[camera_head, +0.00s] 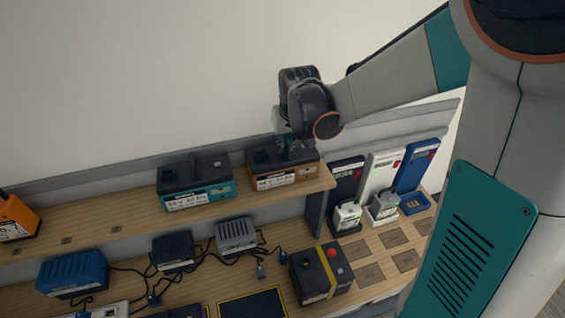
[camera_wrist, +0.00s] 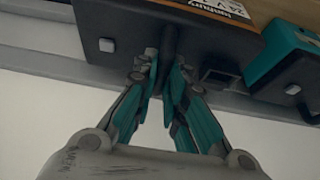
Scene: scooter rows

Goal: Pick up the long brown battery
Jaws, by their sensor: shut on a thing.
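The brown battery (camera_head: 284,178), with a black top and a white label, sits at the right end of the upper shelf. My gripper (camera_head: 293,145) reaches it from above. In the wrist view, my gripper's fingers (camera_wrist: 170,65) are closed on the black handle post on top of the battery (camera_wrist: 218,32). The battery looks level and appears to rest on the shelf; its underside is hidden, so a small gap cannot be ruled out.
A teal battery (camera_head: 195,185) stands close to its left on the upper shelf (camera_head: 110,219). An orange battery (camera_head: 16,218) is at the far left. Chargers with cables lie on the lower bench. A black box with a red button (camera_head: 320,272) and upright charging docks (camera_head: 378,180) stand at right.

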